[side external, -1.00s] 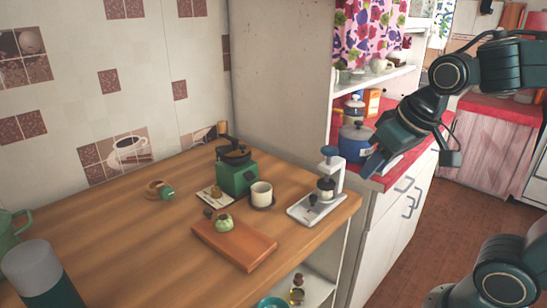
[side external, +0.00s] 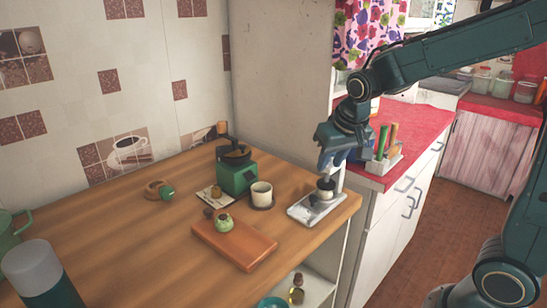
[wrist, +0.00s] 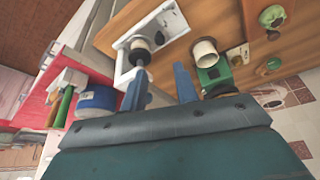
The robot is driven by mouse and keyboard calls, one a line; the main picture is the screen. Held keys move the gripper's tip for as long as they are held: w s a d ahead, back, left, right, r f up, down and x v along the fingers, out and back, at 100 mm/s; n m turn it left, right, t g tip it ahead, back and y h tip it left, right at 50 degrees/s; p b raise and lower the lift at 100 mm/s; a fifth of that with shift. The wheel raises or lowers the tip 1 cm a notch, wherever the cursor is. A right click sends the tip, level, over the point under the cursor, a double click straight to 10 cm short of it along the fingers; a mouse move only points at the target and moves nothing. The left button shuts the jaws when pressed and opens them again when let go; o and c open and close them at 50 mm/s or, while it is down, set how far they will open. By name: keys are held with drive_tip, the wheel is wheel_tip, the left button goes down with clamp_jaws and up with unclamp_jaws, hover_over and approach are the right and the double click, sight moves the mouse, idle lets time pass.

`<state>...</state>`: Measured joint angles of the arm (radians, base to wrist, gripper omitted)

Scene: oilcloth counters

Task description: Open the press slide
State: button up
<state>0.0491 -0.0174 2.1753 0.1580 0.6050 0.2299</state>
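The press stands at the right end of the wooden counter in the side view. Its white tray-like base (side external: 313,208) and a dark-topped cup-like part (side external: 325,188) on it show below my gripper. Its blue top knob and most of the white post are hidden behind my gripper (side external: 326,165). In the wrist view the white press base (wrist: 170,22) and a black round part (wrist: 139,54) lie just beyond my fingertips. My gripper (wrist: 158,68) shows two blue fingers spread apart, with nothing seen held between them. Whether a finger touches the press, I cannot tell.
A cream cup (side external: 261,192) and a green grinder (side external: 236,175) stand left of the press. A wooden board (side external: 234,246) with a green round item lies in front. A utensil holder (side external: 385,164) stands on the red counter behind.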

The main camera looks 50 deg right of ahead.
sight(314, 197)
drive_tip(key=shift+f, duration=0.1)
drive_tip(key=shift+x, duration=6.75)
drive_tip(key=shift+a, duration=0.1)
clamp_jaws()
